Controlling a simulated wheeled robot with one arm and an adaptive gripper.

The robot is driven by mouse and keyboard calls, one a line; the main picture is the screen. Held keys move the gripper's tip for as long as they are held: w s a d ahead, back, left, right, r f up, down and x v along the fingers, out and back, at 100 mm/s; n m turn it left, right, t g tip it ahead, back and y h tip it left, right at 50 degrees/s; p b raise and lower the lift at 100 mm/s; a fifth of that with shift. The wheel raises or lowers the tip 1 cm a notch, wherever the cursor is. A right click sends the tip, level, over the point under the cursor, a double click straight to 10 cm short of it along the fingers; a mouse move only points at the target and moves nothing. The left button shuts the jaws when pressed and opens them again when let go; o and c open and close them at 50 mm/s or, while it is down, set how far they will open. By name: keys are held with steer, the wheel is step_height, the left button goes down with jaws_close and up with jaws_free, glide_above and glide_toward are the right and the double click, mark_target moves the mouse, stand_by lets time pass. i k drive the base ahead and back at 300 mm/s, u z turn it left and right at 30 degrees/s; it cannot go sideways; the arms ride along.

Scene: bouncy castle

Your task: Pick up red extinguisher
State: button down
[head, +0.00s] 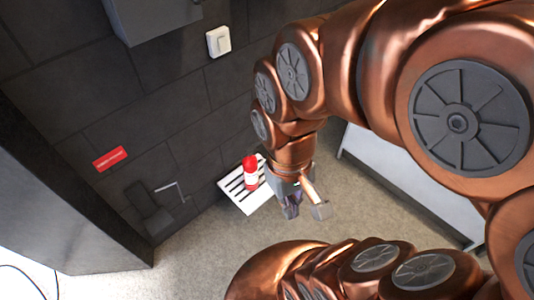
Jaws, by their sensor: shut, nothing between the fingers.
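A small red extinguisher (250,163) with a white band stands on a white slatted panel (231,187) by the dark wall. My gripper (291,212) hangs just right of the extinguisher and lower in the picture, pointing down. Its fingers are together and hold nothing. The extinguisher's right edge lies close to my gripper in the picture, and I cannot tell the true gap between them. My copper arm covers much of the right side.
A dark block wall (150,100) runs behind, with a white switch (218,41), a red sign (110,159) and a metal handle (171,187). A grey box (150,15) juts out above. A pale panel (400,180) stands at right. Beige floor (210,240) is clear in front.

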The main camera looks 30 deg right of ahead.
mark_target(250, 170)
steer(key=z, duration=0.4)
steer(key=k, duration=1.25)
steer(key=u, duration=0.65)
steer(key=i, duration=1.3)
steer(key=z, duration=0.2)
